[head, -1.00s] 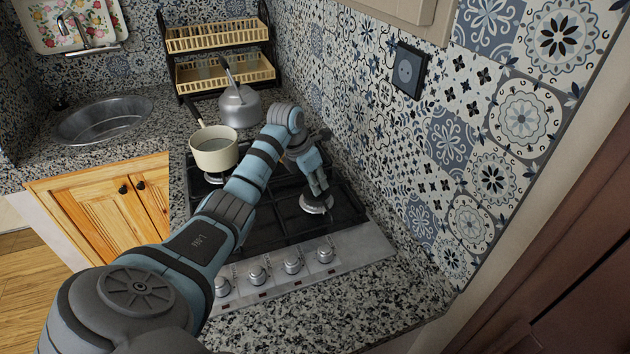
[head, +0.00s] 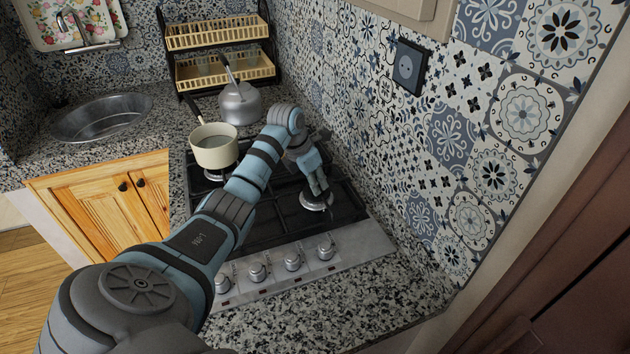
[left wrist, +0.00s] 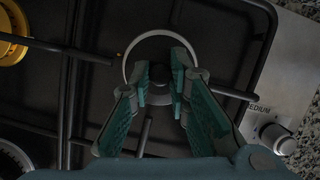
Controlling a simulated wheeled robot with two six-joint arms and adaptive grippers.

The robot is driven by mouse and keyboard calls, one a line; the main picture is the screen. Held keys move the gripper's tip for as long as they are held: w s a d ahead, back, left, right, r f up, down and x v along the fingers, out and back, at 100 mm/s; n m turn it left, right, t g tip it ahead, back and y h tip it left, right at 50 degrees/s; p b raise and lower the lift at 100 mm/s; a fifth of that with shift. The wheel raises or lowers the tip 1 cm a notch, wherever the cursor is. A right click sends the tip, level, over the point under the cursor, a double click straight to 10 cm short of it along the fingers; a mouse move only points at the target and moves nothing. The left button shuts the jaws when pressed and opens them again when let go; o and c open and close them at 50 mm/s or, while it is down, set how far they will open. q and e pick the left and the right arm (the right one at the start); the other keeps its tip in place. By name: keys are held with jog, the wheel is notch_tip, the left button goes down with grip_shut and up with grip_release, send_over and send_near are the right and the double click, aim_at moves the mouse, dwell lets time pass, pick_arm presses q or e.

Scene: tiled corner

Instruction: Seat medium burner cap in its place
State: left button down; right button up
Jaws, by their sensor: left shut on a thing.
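My left gripper (head: 319,196) reaches down over the right part of the hob. In the left wrist view its two teal-padded fingers (left wrist: 163,84) are closed on a small dark upright part of the medium burner cap (left wrist: 157,50). The cap looks like a dark disc inside a pale ring at the burner (left wrist: 128,66), close to the printed word MEDIUM. In the head view the burner's pale rim (head: 306,205) shows under the fingertips. I cannot tell whether the cap rests flat or sits slightly above. My right gripper is in neither view.
Black pan grates (head: 270,232) surround the burner. A cream saucepan (head: 214,150) stands on the hob's far left, with a grey kettle (head: 240,105) behind. Control knobs (head: 293,260) line the front. The tiled wall rises close on the right. A yellow burner part (left wrist: 12,38) shows in the wrist view.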

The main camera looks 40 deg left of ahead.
pick_arm(q)
jog(key=shift+f, duration=0.4)
dwell(0.3)
jog(key=c, duration=1.4)
grip_release()
jog(key=shift+c, duration=0.2)
jog(key=shift+o, duration=0.4)
jog(key=o, duration=0.3)
notch_tip(320, 180, up, 7)
jog(key=p, duration=0.6)
jog(key=shift+r, duration=0.2)
jog(key=shift+f, duration=0.1)
